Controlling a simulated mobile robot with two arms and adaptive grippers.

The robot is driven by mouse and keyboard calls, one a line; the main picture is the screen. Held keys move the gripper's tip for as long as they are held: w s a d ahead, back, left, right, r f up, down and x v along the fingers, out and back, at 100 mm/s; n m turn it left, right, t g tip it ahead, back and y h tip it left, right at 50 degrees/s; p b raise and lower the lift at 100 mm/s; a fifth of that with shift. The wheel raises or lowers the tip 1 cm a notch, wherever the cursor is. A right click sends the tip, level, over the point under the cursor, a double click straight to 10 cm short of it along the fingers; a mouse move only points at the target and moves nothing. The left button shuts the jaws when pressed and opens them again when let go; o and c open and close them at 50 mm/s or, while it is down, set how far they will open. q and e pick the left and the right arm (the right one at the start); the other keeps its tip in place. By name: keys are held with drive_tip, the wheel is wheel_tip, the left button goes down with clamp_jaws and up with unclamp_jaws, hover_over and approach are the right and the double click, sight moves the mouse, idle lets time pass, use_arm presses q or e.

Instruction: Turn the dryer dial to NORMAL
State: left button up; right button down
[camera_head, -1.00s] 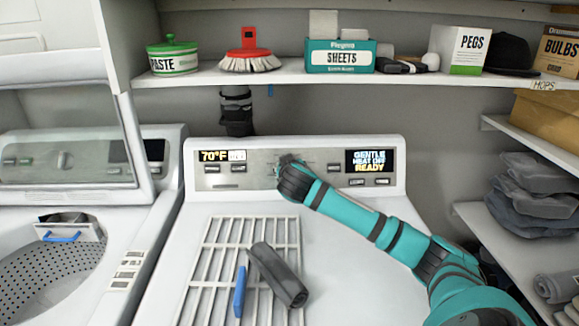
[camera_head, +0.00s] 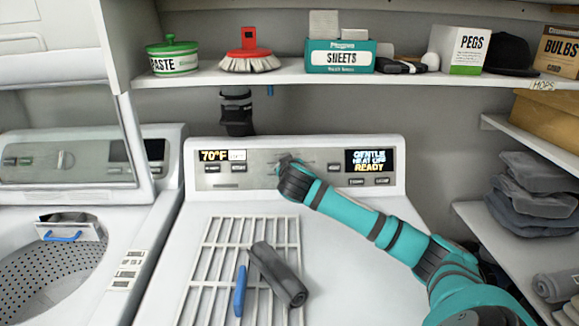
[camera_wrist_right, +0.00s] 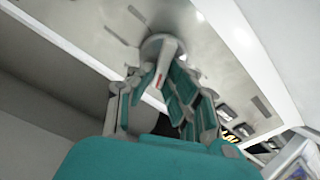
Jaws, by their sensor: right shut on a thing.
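The dryer (camera_head: 330,210) stands in the middle of the head view with its control panel at the back. In the wrist view the dial (camera_wrist_right: 155,44) is a pale round knob with a raised grip bearing a small red mark. My right gripper (camera_head: 287,164) reaches the panel from the right and hides the dial in the head view. In the wrist view its teal fingers (camera_wrist_right: 163,80) are closed around the dial's grip. The right display (camera_head: 370,161) reads GENTLE, HEAT OFF, READY. My left gripper is not in view.
A drying rack (camera_head: 205,262) lies on the dryer top with a dark roll (camera_head: 277,275) and a blue item (camera_head: 240,291). A washer with a raised lid stands at left. A shelf (camera_head: 300,74) above holds boxes and a brush. Side shelves with folded cloths stand at right.

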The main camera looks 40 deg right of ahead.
drive_tip(key=n+p, duration=1.1)
drive_tip(key=a+n+y+p, duration=0.1)
drive_tip(key=n+p, duration=0.4)
drive_tip(key=p, duration=0.1)
drive_tip(key=shift+f+n, duration=0.3)
drive_tip(key=shift+f, duration=0.1)
drive_tip(key=shift+f+n+g+p, duration=0.2)
drive_tip(key=shift+n+g+p, duration=0.1)
drive_tip(key=shift+n+p, duration=0.45)
drive_tip(key=shift+f, duration=0.1)
drive_tip(key=c, duration=1.3)
unclamp_jaws()
drive_tip(key=shift+c, duration=0.2)
drive_tip(key=shift+s, duration=0.1)
